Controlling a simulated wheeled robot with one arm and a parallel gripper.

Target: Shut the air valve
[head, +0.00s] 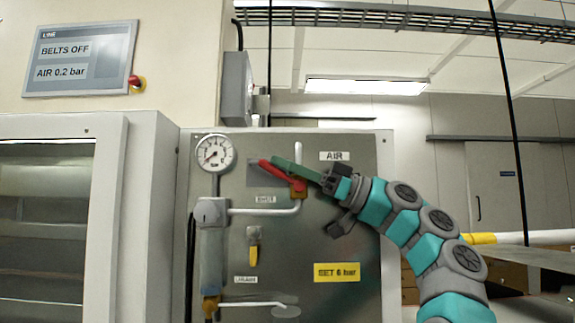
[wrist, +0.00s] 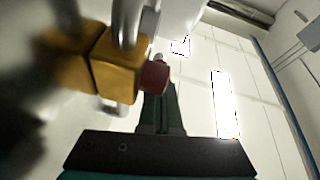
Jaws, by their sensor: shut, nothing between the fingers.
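The lever slants up and left from the body, nearly level, above a "SHUT" label (head: 265,199). My gripper (head: 277,163) comes from the right, its green fingers shut and empty, just above and along the lever. I cannot tell whether they touch it. In the wrist view, the red part (wrist: 155,77) shows beside the fingertips (wrist: 160,100), with the brass body (wrist: 100,62) to the left.
A display (head: 80,60) reads "BELTS OFF" and "AIR 0.2 bar". The round gauge (head: 214,154) sits left of the valve. A filter unit (head: 211,245), a yellow-handled valve (head: 254,247) and a "SET 6 bar" label (head: 337,272) are lower on the panel.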

